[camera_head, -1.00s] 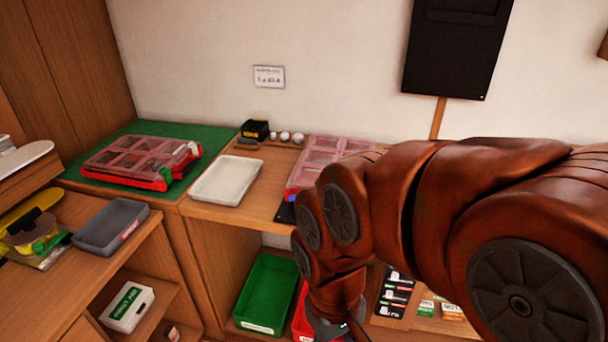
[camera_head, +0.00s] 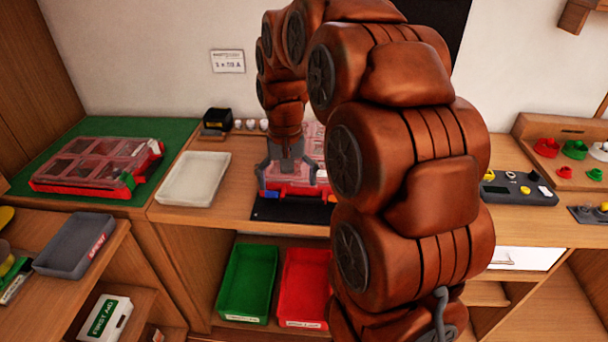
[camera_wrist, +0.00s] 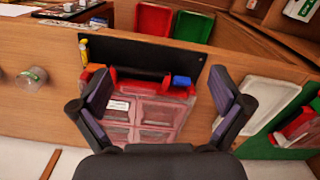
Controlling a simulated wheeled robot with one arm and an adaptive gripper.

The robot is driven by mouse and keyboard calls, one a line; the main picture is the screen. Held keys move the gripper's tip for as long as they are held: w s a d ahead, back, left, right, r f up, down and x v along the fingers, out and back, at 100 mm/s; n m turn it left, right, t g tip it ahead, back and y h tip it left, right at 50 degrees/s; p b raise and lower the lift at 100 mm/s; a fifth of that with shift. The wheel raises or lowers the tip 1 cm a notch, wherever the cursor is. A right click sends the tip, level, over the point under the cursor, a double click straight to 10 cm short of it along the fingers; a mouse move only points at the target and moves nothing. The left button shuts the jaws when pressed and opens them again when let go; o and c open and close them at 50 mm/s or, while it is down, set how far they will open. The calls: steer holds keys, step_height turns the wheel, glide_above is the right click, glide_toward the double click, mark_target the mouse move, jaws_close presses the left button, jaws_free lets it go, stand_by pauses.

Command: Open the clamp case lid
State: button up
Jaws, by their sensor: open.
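A case with a red base and a clear pinkish compartment lid (camera_wrist: 158,113) stands on the bench below my gripper. It also shows behind my gripper in the head view (camera_head: 311,145). Its lid looks closed. Its red front side has a blue latch (camera_wrist: 182,80) near one end. My gripper (camera_head: 288,178) is open and empty, its fingers spread over the case; it also shows in the wrist view (camera_wrist: 160,105). I cannot tell whether the fingers touch it. A similar red case (camera_head: 97,164) with a green latch lies closed on the green mat (camera_head: 165,132) at the left.
A white tray (camera_head: 193,179) lies left of my gripper. A black mat (camera_wrist: 130,55) lies along the case's front. A green bin (camera_head: 247,283) and red bin (camera_head: 305,283) sit on the shelf below.

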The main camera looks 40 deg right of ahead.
mark_target(304, 182)
steer(key=w+d, duration=0.2)
steer(key=d, duration=0.1)
steer(key=w+d+m, duration=0.1)
steer(key=w+d, duration=0.1)
steer(key=d, duration=0.1)
steer(key=w+d+m+p, duration=0.1)
steer(key=w+d, duration=0.1)
steer(key=d, duration=0.1)
steer(key=shift+w+f, duration=0.15)
steer(key=shift+f, duration=0.15)
steer(key=shift+f+p, duration=1.25)
steer(key=shift+f, duration=2.6)
steer(key=shift+c, duration=0.4)
steer(key=shift+r, duration=0.1)
jaws_close()
